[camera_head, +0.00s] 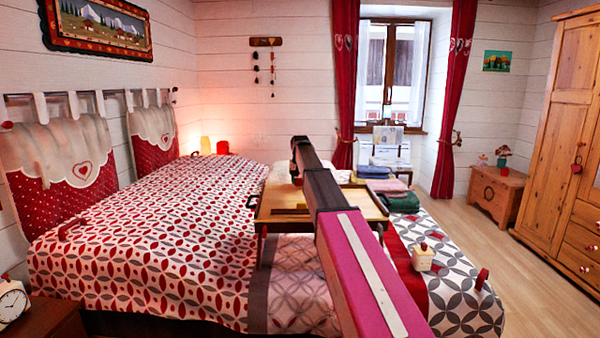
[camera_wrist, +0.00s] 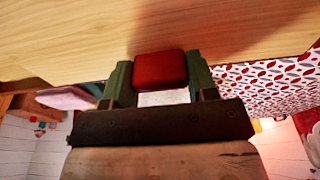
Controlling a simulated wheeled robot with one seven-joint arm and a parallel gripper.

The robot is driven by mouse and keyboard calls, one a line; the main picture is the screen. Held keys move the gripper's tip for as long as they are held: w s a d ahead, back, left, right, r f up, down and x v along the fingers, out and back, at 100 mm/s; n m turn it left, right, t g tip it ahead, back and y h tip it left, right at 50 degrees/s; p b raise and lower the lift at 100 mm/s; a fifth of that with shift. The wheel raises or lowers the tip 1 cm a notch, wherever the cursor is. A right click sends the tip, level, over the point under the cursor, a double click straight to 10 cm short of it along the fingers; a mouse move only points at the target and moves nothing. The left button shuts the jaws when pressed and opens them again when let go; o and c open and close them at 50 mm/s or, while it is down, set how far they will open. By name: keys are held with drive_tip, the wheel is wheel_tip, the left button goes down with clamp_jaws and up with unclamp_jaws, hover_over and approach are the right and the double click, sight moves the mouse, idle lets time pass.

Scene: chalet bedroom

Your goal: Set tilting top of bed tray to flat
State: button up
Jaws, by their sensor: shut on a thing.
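The wooden bed tray (camera_head: 362,206) stands on the bed, partly hidden behind my arm in the head view. In the wrist view its pale wooden top (camera_wrist: 60,45) fills the upper part of the picture. A red block-like handle (camera_wrist: 160,69) sits against the edge of this wood. My gripper (camera_wrist: 161,64) has its two green fingers shut on the red handle, one on each side. In the head view my gripper (camera_head: 296,170) is at the far side of the tray, small and partly hidden. The tilt of the top is hard to judge.
The bed (camera_head: 150,240) has a red and white patterned cover. Folded towels (camera_head: 390,186) lie just beyond the tray at right. A small house-shaped object (camera_head: 424,257) is on the bed's right side. Open wooden floor (camera_head: 540,270) lies at right, before the wardrobe (camera_head: 572,130).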

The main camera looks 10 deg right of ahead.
drive_tip(key=shift+w+f, duration=0.15)
drive_tip(key=shift+f, duration=1)
drive_tip(key=o, duration=1.3)
wheel_tip(320, 180, up, 11)
drive_tip(key=s, duration=0.2)
drive_tip(key=shift+a+f, duration=0.15)
drive_tip(key=shift+a, duration=0.05)
